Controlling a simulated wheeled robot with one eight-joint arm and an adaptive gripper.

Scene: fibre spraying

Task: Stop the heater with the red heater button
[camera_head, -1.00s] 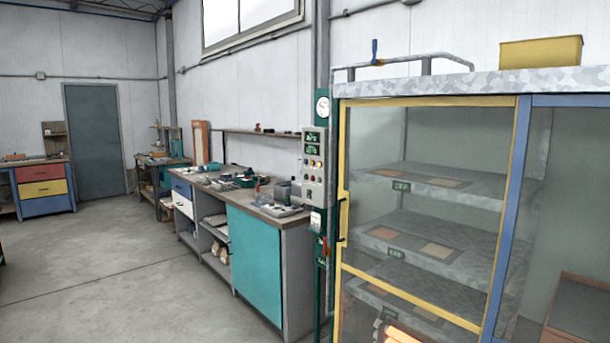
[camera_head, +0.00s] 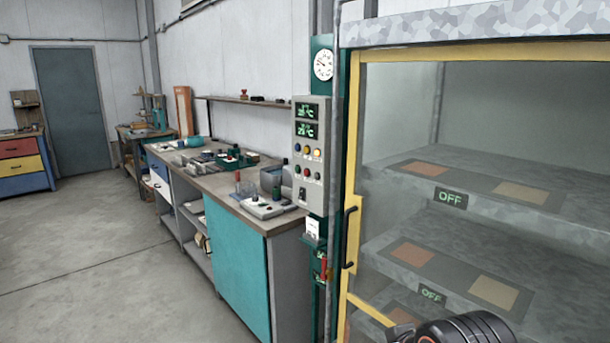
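A grey control panel (camera_head: 309,140) is fixed to a green post left of the glazed cabinet. It has two green-lit displays (camera_head: 307,121) at the top, which seem to read temperatures. The labels are too small to read, so I cannot tell which is the heater button. A dark rounded part of my arm shows at the bottom right; my gripper's fingers are not in view.
The glazed cabinet (camera_head: 352,130) with a yellow door frame stands close on the right. Its shelves show OFF signs (camera_head: 450,199). A black door handle (camera_head: 347,238) sticks out near the post. A workbench (camera_head: 247,270) stands to the left, with clear floor (camera_head: 110,270) beyond.

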